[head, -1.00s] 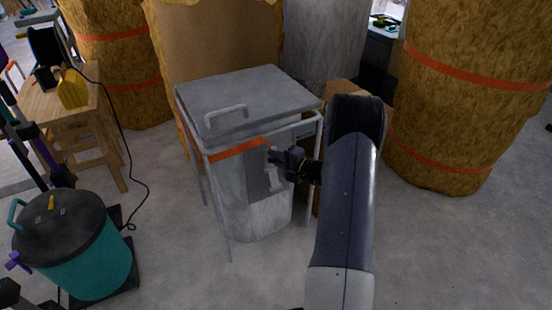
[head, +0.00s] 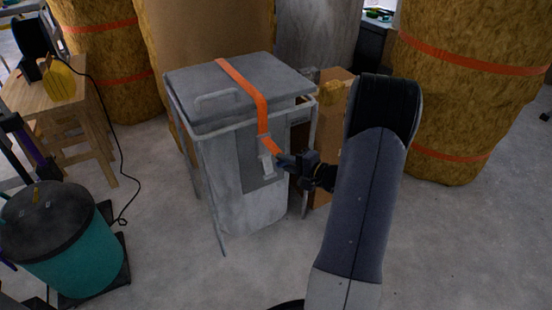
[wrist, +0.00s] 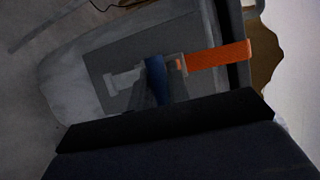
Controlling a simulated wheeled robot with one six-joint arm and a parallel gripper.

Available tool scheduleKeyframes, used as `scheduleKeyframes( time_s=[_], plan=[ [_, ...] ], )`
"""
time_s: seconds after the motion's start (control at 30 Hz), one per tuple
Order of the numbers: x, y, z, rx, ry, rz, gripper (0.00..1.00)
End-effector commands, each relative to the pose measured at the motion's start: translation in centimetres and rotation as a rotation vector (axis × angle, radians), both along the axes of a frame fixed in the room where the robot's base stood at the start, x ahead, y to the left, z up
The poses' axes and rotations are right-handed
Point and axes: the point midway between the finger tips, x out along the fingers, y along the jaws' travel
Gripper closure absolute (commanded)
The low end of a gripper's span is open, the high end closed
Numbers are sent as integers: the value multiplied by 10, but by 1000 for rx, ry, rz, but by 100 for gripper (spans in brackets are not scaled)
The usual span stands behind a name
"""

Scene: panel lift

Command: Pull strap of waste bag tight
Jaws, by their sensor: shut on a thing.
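The grey waste bag (head: 240,208) hangs in a metal frame under a closed grey lid. An orange strap (head: 243,82) runs over the lid and down the front to a pale buckle (head: 266,152) on a darker grey patch. My gripper (head: 283,160) is at the front of the bag, beside the buckle, shut on the strap's lower end. In the wrist view my gripper (wrist: 158,82) hides part of the buckle (wrist: 122,80), and the orange strap (wrist: 218,55) stretches to the right. The exact grip is hidden by the fingers.
A cardboard box (head: 334,105) stands close behind my gripper on the right. A brown wrapped roll (head: 468,90) is farther right. A teal bin (head: 78,258) and a wooden stool (head: 83,135) stand left. The floor in front is clear.

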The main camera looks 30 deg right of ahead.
Motion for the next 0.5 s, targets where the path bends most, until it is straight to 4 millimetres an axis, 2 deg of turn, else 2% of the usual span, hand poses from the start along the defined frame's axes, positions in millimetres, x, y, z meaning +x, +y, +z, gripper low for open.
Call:
scheduleKeyframes(
  time_s=[0.03, 0.13, 0.47, 0.5],
  plan=[
    [-9, -1, -4, 1, 4, -2, 100],
    [-16, 0, -3, 2, 5, -1, 100],
    [-18, 0, -2, 3, 8, -1, 100],
    [-18, 0, -2, 3, 8, -1, 80]
  ],
)
